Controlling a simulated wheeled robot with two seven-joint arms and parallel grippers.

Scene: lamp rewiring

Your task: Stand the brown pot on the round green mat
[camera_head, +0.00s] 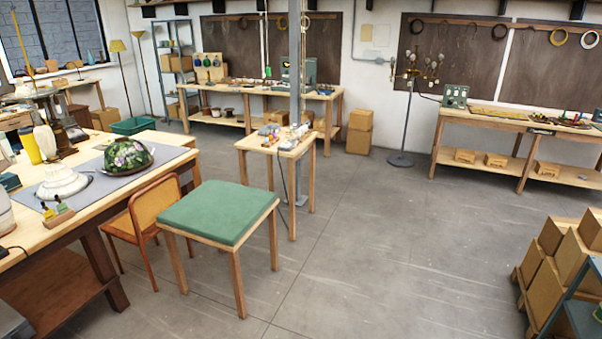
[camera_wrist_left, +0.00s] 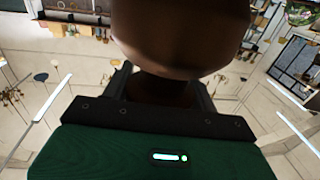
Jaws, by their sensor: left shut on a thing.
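The brown pot (camera_wrist_left: 180,30) fills the top middle of the left wrist view, smooth, rounded and dark, cut off by the upper edge. My left gripper (camera_wrist_left: 163,84) is shut on it, with its dark fingers on both sides of the pot's narrower, shadowed part. What lies behind the pot is hidden. Neither the pot nor my grippers show in the head view. I cannot make out a round green mat in either view. My right gripper is not in view.
A square green-topped table (camera_head: 222,212) stands in front, beside a wooden chair (camera_head: 160,205). A workbench (camera_head: 60,225) on the left holds a floral lampshade (camera_head: 128,154) and a white lamp base (camera_head: 62,182). Boxes (camera_head: 560,265) stand at right. The middle floor is clear.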

